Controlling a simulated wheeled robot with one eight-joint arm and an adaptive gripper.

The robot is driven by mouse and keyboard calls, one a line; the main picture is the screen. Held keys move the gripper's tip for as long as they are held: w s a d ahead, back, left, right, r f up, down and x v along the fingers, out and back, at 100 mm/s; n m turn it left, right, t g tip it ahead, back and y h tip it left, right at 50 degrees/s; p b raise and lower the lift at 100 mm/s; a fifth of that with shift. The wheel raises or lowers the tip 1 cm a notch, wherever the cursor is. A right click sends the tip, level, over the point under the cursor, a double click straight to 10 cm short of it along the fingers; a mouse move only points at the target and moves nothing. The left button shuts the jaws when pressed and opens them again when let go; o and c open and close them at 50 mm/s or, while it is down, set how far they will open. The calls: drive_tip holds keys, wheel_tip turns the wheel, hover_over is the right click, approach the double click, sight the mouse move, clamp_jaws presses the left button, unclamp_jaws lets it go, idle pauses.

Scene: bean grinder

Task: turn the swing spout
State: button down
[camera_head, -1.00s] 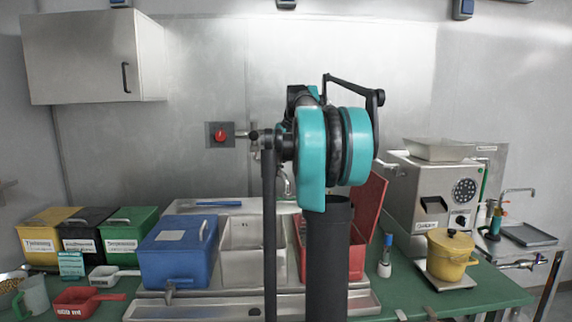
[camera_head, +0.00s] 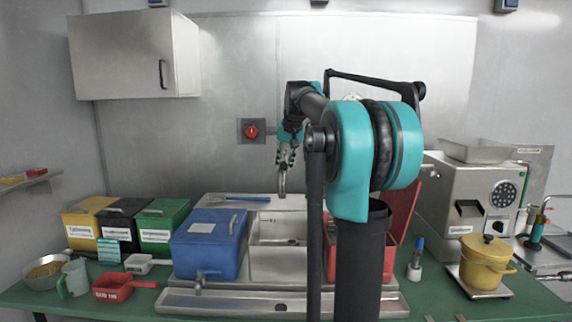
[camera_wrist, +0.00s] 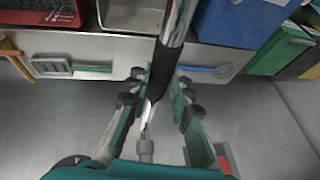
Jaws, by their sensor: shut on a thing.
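The swing spout is a bright metal tube hanging above the sink (camera_head: 276,228); its lower end (camera_head: 283,183) shows below my gripper (camera_head: 287,153) in the head view. In the wrist view the spout (camera_wrist: 177,25) wears a black sleeve (camera_wrist: 161,72) and runs between my fingers. My gripper (camera_wrist: 160,88) is shut on this spout around the sleeve. The red tap knob (camera_head: 251,132) sits on a grey wall plate to the left of my gripper. My arm hides part of the spout's mounting in the head view.
A blue box (camera_head: 208,243) with a small tap stands left of the sink. A red bin (camera_head: 388,262) is right of it, partly behind my arm. A grinder (camera_head: 470,200) and a yellow pot (camera_head: 487,262) stand at the right.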

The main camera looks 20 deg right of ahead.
drive_tip(key=c, duration=1.3)
unclamp_jaws()
drive_tip(key=shift+c, duration=0.2)
drive_tip(key=v, duration=1.2)
